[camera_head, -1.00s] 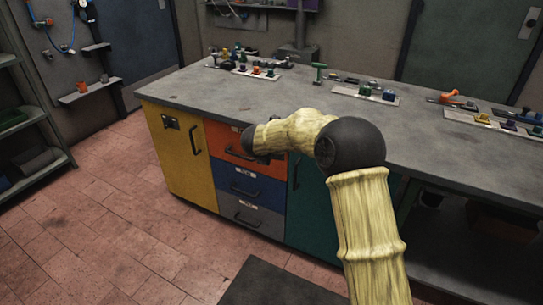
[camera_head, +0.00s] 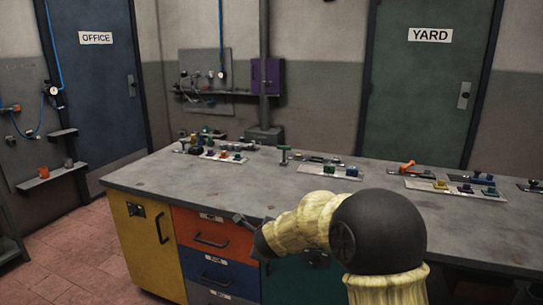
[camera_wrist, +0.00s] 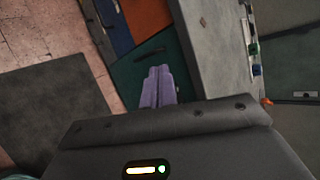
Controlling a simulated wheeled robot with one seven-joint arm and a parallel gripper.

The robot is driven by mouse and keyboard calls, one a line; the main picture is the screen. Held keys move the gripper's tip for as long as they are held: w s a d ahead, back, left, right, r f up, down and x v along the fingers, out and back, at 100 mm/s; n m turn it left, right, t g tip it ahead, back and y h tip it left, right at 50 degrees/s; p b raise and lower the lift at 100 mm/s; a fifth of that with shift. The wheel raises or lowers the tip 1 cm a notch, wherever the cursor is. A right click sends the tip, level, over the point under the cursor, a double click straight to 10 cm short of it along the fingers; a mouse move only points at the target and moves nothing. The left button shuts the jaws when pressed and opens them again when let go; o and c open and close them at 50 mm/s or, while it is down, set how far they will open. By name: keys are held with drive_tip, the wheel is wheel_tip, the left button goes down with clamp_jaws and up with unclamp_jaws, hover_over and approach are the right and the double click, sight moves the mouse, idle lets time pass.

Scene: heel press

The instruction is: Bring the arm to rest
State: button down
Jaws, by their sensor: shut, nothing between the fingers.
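My arm reaches in from the lower right of the head view, with a pale wood-like cover and a dark round joint. My gripper (camera_head: 243,220) is at its far end, in front of the workbench (camera_head: 150,180) near the orange drawer (camera_head: 205,236). In the wrist view my gripper's purple fingers (camera_wrist: 158,82) lie side by side, shut with nothing between them. They point toward the teal cabinet door (camera_wrist: 145,72). I cannot tell how far the fingertips are from the bench front.
Small parts on white trays (camera_head: 455,189) line the back of the bench; its front top is mostly bare. A green clamp-like tool (camera_head: 284,154) stands there. A dark mat (camera_wrist: 45,120) lies on the tiled floor. The office door (camera_head: 98,100) and yard door (camera_head: 420,100) are shut.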

drive_tip(key=s+d+f+n+g, duration=0.25)
drive_tip(key=s+d+n, duration=0.4)
drive_tip(key=s, duration=0.35)
drive_tip(key=s+d+f+n+g+h, duration=0.1)
drive_tip(key=s+d+f+n+g, duration=0.15)
drive_tip(key=s+d+n, duration=0.45)
drive_tip(key=s+d+f+n+g, duration=0.2)
drive_tip(key=s+d+n+g, duration=0.15)
drive_tip(key=s+n, duration=0.7)
wheel_tip(320, 180, up, 26)
drive_tip(key=s+m+p, duration=0.2)
drive_tip(key=p, duration=2.4)
drive_tip(key=shift+s+d+t, duration=0.3)
drive_tip(key=shift+d+t, duration=0.05)
drive_tip(key=shift+d, duration=0.05)
drive_tip(key=c, duration=2.1)
unclamp_jaws()
drive_tip(key=shift+w+f, duration=0.1)
